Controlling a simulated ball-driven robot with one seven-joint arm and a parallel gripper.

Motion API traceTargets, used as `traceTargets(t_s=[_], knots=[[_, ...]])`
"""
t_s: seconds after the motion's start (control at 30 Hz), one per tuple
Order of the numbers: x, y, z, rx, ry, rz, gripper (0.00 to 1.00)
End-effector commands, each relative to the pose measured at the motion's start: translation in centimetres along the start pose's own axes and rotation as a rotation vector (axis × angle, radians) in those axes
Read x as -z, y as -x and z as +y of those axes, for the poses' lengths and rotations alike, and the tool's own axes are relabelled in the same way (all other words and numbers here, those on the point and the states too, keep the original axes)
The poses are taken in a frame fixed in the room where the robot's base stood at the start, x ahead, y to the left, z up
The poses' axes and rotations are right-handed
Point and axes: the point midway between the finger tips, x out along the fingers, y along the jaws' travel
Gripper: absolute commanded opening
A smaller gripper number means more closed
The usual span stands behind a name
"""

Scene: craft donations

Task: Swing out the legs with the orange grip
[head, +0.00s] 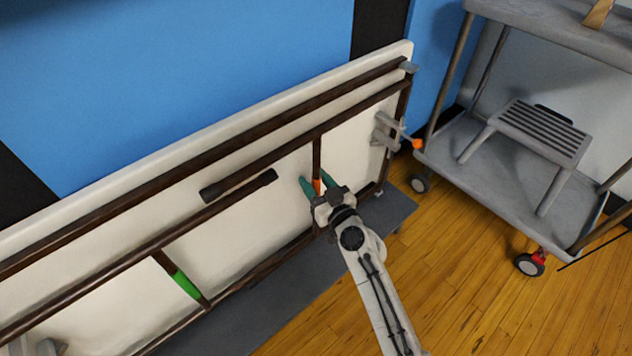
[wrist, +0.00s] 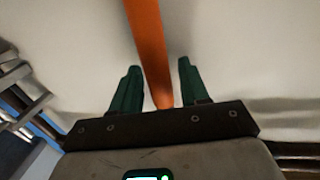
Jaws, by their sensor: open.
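The folding table (head: 240,240) stands on its side against the blue wall, its pale underside and dark folded leg frames facing me. The orange grip (head: 317,187) is on a short leg bar toward the right end. In the wrist view the orange grip (wrist: 149,45) runs down between the two green fingers. My gripper (head: 312,186) is open, with a finger on each side of the orange grip and a visible gap to each. A green grip (head: 186,285) is on another leg bar at the lower left. The gripper's body partly hides the orange grip's lower end.
A grey cart (head: 480,165) stands at the right, with a slatted step stool (head: 543,131) on its lower shelf. A bracket with an orange tip (head: 417,144) sits at the table's right end. A dark grey low platform (head: 290,300) lies beneath the table. Wooden floor is clear at the lower right.

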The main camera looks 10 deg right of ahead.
Motion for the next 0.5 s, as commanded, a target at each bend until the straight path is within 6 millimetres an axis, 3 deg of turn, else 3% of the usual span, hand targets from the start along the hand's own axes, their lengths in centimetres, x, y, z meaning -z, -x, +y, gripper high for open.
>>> traceTargets(t_s=[0.13,0.5], knots=[[0.01,0.01,0.00,0.000,0.000,0.000,0.45],[0.01,0.03,0.00,0.000,0.000,0.000,0.09]])
